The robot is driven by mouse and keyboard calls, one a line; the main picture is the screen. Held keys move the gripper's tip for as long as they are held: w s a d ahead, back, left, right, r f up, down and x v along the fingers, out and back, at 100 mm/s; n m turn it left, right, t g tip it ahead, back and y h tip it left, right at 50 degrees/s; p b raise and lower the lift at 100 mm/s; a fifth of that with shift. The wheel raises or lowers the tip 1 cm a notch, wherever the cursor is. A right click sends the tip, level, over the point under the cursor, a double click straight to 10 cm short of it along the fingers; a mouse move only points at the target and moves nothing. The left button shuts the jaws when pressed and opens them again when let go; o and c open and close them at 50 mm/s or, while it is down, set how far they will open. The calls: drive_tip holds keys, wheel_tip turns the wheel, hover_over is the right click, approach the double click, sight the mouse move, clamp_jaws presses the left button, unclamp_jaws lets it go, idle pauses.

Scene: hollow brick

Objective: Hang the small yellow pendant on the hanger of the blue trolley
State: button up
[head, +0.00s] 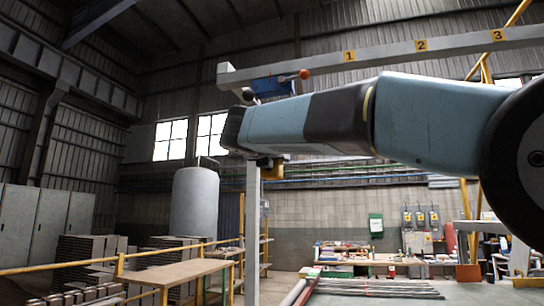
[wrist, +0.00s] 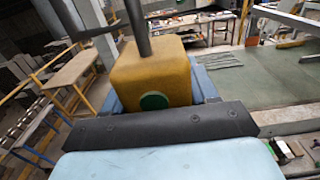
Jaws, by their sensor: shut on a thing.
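The yellow pendant (wrist: 150,68), a block with a green round button, sits between the blue fingers of my gripper (wrist: 157,84), which is shut on it. A dark rod rises from the pendant's top, and a dark bar crosses near it at upper left. I cannot tell whether they touch. In the head view a bit of yellow, apparently the pendant (head: 271,168), shows under my arm.
The pale rail (head: 400,51) carries number plates 1, 2 and 3; the trolley is left of plate 1. A pale post (head: 252,230) stands below the rail's left end. A wooden table (head: 180,271) and yellow railing stand at lower left. A workbench (head: 370,262) is behind.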

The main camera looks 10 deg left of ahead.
drive_tip(key=shift+w, duration=0.3)
drive_tip(key=shift+w+f, duration=0.1)
drive_tip(key=shift+f, duration=1.05)
drive_tip(key=o, duration=1.4)
drive_tip(key=s+a, duration=0.1)
drive_tip(key=s, duration=1.2)
drive_tip(key=shift+s, duration=0.4)
drive_tip(key=shift+f, duration=0.1)
